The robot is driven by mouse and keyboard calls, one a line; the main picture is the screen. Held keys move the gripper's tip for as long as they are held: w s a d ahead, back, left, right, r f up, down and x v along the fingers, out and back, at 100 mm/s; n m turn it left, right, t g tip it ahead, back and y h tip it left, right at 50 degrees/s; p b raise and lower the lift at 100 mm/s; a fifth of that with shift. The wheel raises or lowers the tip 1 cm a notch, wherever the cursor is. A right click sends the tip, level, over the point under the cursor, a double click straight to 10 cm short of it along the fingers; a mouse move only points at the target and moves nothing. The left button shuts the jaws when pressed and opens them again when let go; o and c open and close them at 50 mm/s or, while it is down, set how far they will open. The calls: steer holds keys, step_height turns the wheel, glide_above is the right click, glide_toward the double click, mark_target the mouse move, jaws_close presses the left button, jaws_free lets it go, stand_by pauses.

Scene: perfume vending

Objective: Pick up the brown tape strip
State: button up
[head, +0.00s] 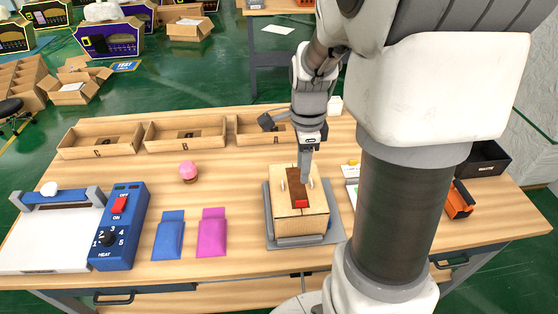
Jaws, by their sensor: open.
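The brown tape strip (295,180) appears as a dark brown band along the middle of the top of a light tan box (285,211). A small red piece (301,204) is at its near end. The box stands on a grey base plate (337,226). My gripper (304,178) points down over the box top, close to the strip's right side. It is open and nothing shows between its fingers. I cannot tell whether it touches the strip. Part of the strip's far end is hidden by my gripper.
Wooden trays (187,132) line the back. A pink-topped item (188,171), a blue pouch (169,236) and a magenta pouch (212,233) lie left of the box. A blue heat-control unit (125,225) is farther left. My arm covers much of the right side; a black bin (485,158) shows there.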

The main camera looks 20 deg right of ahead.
glide_above(301, 201)
steer(key=f, duration=0.8)
steer(key=shift+s+a+f, duration=0.1)
steer(key=shift+s+a, duration=0.05)
steer(key=shift+a, duration=0.1)
steer(key=shift+d+f, duration=0.15)
steer(key=shift+f, duration=1.15)
steer(key=shift+d+f, duration=0.15)
steer(key=shift+f, duration=1.15)
jaws_close()
